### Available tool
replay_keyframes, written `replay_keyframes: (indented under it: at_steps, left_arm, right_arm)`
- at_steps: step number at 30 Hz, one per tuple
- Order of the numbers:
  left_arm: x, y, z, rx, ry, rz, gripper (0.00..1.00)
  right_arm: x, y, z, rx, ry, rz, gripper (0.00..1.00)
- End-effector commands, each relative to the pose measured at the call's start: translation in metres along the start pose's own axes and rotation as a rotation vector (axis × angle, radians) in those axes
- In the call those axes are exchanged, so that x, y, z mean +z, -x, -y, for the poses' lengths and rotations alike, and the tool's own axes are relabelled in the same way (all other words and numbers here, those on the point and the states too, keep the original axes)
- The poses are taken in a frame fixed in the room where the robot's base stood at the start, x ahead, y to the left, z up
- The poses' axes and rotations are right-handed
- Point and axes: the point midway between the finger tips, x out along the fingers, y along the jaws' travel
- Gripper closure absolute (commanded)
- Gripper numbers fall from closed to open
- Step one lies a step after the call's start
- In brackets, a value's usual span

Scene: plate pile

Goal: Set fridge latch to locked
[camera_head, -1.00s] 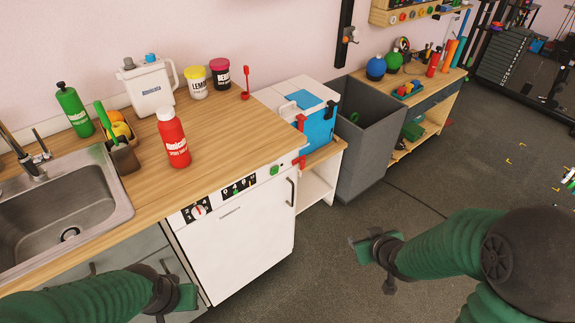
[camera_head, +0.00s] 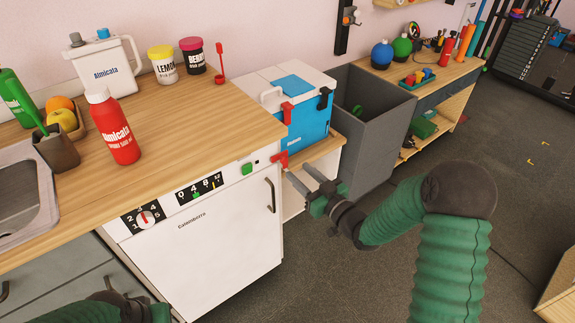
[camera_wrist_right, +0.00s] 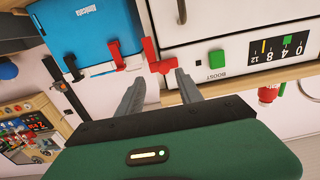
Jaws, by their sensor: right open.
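The white fridge-like appliance (camera_head: 205,245) stands under the wooden counter, with dials along its top strip and a dark handle at its right. A red latch (camera_head: 280,160) sits at its upper right corner, next to the green button. My right gripper (camera_head: 299,172) is open and empty, just right of the red latch in the head view. In the right wrist view, the red latch (camera_wrist_right: 158,63) appears just beyond and between the spread fingertips (camera_wrist_right: 160,77); I cannot tell if they touch. My left gripper (camera_head: 145,308) is only partly seen at the bottom edge.
A blue and white cooler (camera_head: 308,125) with red and black clips stands close behind the latch on a low shelf. A grey bin (camera_head: 372,120) is right of it. A red bottle (camera_head: 114,128) stands on the counter (camera_head: 190,130). The floor at right is open.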

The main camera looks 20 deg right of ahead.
Motion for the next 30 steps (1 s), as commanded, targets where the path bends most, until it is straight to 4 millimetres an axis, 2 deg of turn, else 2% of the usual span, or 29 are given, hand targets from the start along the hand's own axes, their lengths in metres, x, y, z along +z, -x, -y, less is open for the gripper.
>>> replay_keyframes:
  at_steps: [3, 7, 11, 18, 27, 28, 30]
  left_arm:
    - [0.002, -0.006, 0.0, 0.0, -0.001, 0.0, 1.0]
    - [0.002, -0.009, 0.0, 0.0, 0.0, 0.0, 1.0]
    - [0.002, -0.01, 0.0, 0.0, 0.0, 0.0, 1.0]
    - [0.002, -0.009, 0.0, 0.0, 0.0, 0.0, 1.0]
    - [0.002, -0.009, 0.0, 0.0, 0.0, 0.0, 1.0]
    - [0.002, -0.009, 0.0, 0.0, 0.0, 0.0, 1.0]
    - [0.002, -0.009, 0.0, 0.0, 0.0, 0.0, 1.0]
  right_arm:
    - [0.001, -0.029, 0.004, -0.003, 0.004, -0.002, 0.57]
    - [0.0, -0.051, 0.006, -0.002, 0.007, 0.001, 0.57]
    - [-0.001, -0.06, 0.006, -0.002, 0.006, 0.001, 0.57]
    - [-0.001, -0.06, 0.002, -0.001, 0.002, 0.001, 0.57]
    - [-0.002, -0.06, 0.003, 0.0, 0.004, 0.001, 0.97]
    - [-0.002, -0.06, 0.003, 0.001, 0.005, 0.001, 1.0]
    - [-0.002, -0.06, 0.003, 0.0, 0.005, 0.001, 1.0]
